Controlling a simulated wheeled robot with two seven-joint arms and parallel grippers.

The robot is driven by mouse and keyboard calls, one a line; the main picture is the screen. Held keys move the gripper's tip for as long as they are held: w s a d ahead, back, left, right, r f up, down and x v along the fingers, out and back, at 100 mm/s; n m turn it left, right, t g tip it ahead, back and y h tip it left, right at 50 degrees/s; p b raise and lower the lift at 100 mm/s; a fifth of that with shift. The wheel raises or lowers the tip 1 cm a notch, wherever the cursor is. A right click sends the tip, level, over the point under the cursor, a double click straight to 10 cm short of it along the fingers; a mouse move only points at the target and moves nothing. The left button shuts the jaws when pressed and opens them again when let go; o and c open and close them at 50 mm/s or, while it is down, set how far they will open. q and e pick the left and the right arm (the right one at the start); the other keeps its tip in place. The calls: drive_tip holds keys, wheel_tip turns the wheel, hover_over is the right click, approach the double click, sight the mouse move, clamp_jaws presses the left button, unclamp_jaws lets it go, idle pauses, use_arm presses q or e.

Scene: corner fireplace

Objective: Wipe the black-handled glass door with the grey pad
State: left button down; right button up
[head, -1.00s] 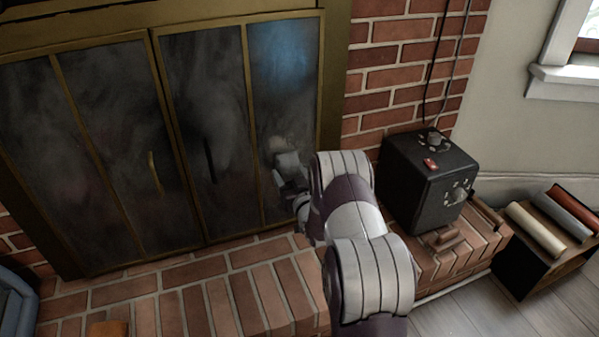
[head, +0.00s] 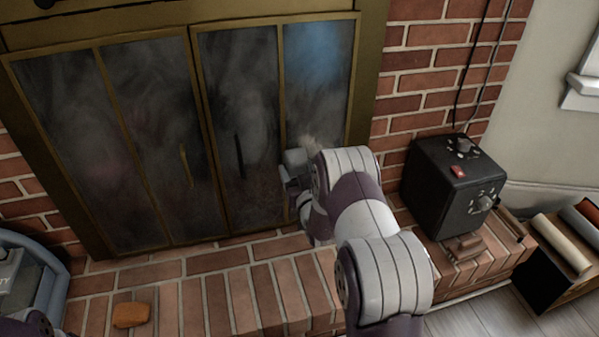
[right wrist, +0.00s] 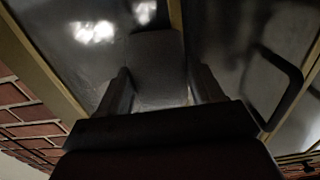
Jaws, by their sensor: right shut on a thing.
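The glass door with the black handle (head: 239,157) is the right one of two brass-framed, smeared doors; its right pane (head: 312,75) has a bluish sheen. The black handle also shows at the right of the right wrist view (right wrist: 288,88). My right gripper (head: 287,180) is at the lower part of this door, right of the handle, by the brass bar between its panes. In the right wrist view its fingers are shut on the grey pad (right wrist: 155,62), which lies close before the glass; I cannot tell whether it touches. My left gripper is not in view.
The left door has a brass handle (head: 186,165). An orange-brown sponge-like block (head: 131,314) lies on the brick hearth (head: 207,304). A black box with knobs (head: 455,187) stands on the hearth at right, beside my arm. A blue-grey container (head: 42,262) is at left.

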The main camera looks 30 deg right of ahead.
sight(298, 158)
drive_tip(key=shift+r, duration=0.9)
drive_tip(key=s+d+r, duration=0.1)
drive_tip(key=d, duration=0.2)
drive_tip(key=d+r+p, duration=0.1)
drive_tip(key=d, duration=0.3)
drive_tip(key=s+d+r+p, duration=0.1)
drive_tip(key=d, duration=0.3)
drive_tip(key=shift+s+d, duration=0.15)
drive_tip(key=shift+s, duration=0.15)
drive_tip(key=shift+w+a+f+p, duration=0.1)
drive_tip(key=shift+w+a+p, duration=0.15)
drive_tip(key=shift+a, duration=1.05)
drive_tip(key=shift+w+a+p, duration=0.15)
drive_tip(key=shift+w+a, duration=0.1)
drive_tip(key=shift+a, duration=1)
drive_tip(key=shift+w+a+f+p, duration=0.1)
drive_tip(key=shift+w+a+p, duration=0.15)
drive_tip(key=shift+a, duration=1.05)
drive_tip(key=shift+w+a+r, duration=0.1)
drive_tip(key=shift+w+a, duration=0.2)
drive_tip(key=shift+a, duration=0.6)
drive_tip(key=shift+w+a, duration=0.25)
drive_tip(key=shift+a, duration=0.6)
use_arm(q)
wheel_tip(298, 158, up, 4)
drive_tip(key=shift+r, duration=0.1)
